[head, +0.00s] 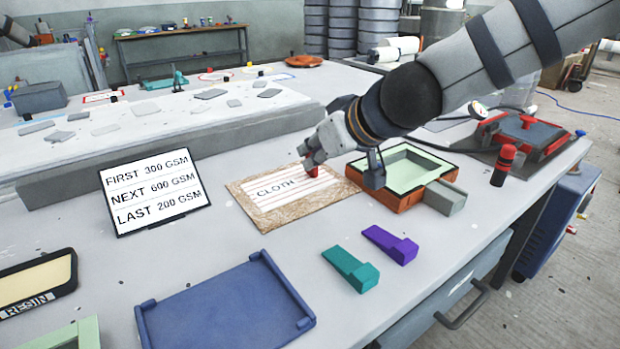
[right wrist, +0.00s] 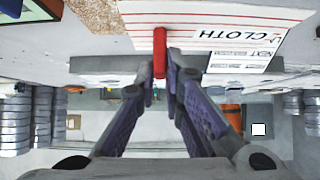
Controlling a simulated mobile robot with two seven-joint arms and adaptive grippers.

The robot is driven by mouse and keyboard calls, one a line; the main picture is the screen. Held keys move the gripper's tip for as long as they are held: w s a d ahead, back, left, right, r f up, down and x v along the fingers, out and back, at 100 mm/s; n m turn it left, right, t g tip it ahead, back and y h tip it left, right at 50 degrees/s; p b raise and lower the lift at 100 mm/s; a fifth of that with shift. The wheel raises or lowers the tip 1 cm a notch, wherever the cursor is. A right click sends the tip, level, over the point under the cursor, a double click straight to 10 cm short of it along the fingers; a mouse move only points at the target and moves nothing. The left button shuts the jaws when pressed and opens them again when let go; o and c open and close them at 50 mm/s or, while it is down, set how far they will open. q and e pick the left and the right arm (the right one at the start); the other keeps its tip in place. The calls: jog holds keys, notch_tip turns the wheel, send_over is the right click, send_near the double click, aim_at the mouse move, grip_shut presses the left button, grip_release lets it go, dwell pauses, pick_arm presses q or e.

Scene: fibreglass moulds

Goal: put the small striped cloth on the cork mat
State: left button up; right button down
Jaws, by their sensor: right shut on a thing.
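A speckled tan mat (head: 243,208), cork-like, lies mid-bench under a white sheet (head: 290,203) with thin red stripes and a CLOTH label. I cannot tell whether this striped sheet is a loose cloth or part of the mat. In the right wrist view the striped sheet (right wrist: 150,22) shows at the top, with a corner of the mat (right wrist: 95,14). My right gripper (head: 314,166) is over the mat's back edge, shut on a small red thing (right wrist: 160,48); no stripes show on it. Its gap to the sheet is unclear. My left gripper is not in view.
A mould box (head: 440,160) with a pale green inside stands right of the mat. A teal wedge (head: 351,268) and a purple wedge (head: 392,244) lie in front. A blue tray (head: 225,310), a lettered sign (head: 154,192) and a red-topped bottle (head: 503,165) stand around.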

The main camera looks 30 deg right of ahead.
jog(key=w+d+f, duration=0.1)
jog(key=w+f, duration=0.2)
jog(key=w+d+f+b, duration=0.1)
jog(key=w+d+f, duration=0.1)
jog(key=w+f, duration=0.1)
jog(key=w+d+f, duration=0.1)
jog(key=w+f, duration=0.2)
jog(key=shift+d, duration=0.4)
jog(key=f+b, duration=0.1)
jog(key=f, duration=0.2)
jog(key=shift+w+d+f+b, duration=0.1)
jog(key=shift+w+f+b, duration=0.1)
jog(key=shift+f+b, duration=0.15)
jog(key=shift+r, duration=0.35)
jog(key=shift+f, duration=0.2)
jog(key=c, duration=1.7)
grip_release()
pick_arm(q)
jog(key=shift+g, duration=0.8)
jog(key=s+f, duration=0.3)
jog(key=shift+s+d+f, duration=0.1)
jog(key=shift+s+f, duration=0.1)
pick_arm(e)
jog(key=shift+r, duration=0.1)
jog(key=shift+r, duration=0.1)
